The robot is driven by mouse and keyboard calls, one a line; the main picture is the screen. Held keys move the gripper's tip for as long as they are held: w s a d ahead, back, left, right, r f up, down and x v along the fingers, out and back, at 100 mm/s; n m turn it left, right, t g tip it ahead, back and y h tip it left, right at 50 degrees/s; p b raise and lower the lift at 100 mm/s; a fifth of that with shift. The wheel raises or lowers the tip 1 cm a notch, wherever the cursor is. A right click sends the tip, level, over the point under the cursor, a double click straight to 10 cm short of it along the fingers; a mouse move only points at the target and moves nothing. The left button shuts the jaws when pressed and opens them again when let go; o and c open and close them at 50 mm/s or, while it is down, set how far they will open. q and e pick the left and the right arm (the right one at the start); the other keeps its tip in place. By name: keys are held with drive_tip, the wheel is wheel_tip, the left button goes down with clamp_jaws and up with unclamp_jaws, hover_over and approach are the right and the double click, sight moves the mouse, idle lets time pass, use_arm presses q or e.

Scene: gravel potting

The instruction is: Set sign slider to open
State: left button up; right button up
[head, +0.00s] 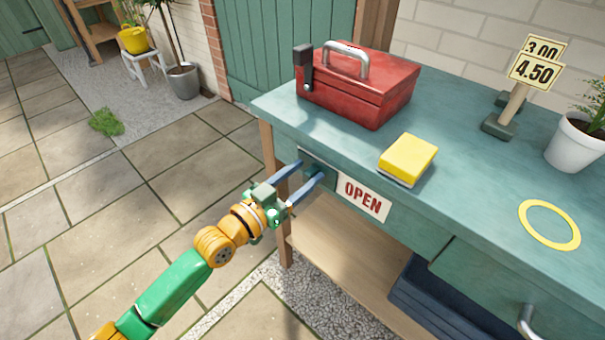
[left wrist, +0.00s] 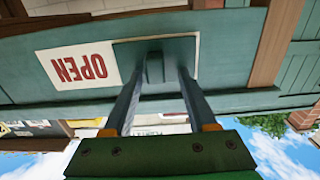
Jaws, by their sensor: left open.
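The sign (head: 363,197) is a white plate on the front of the green bench, with the red word OPEN showing on its right part. A dark green slider plate (left wrist: 125,58) covers its other part, the left in the head view. A small knob (left wrist: 155,68) stands out from the slider. My left gripper (head: 311,169) is open at the slider, with its two blue-grey fingers on either side of the knob. I cannot tell whether the fingers touch it. My right gripper is not in view.
On the bench top (head: 463,190) are a red toolbox (head: 365,90), a yellow sponge-like block (head: 408,157), a price sign (head: 535,72), a white plant pot (head: 575,143) and a yellow ring (head: 549,225). A drawer handle (head: 530,325) juts out at lower right.

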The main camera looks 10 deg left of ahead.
use_arm(q)
drive_tip(key=v, duration=0.7)
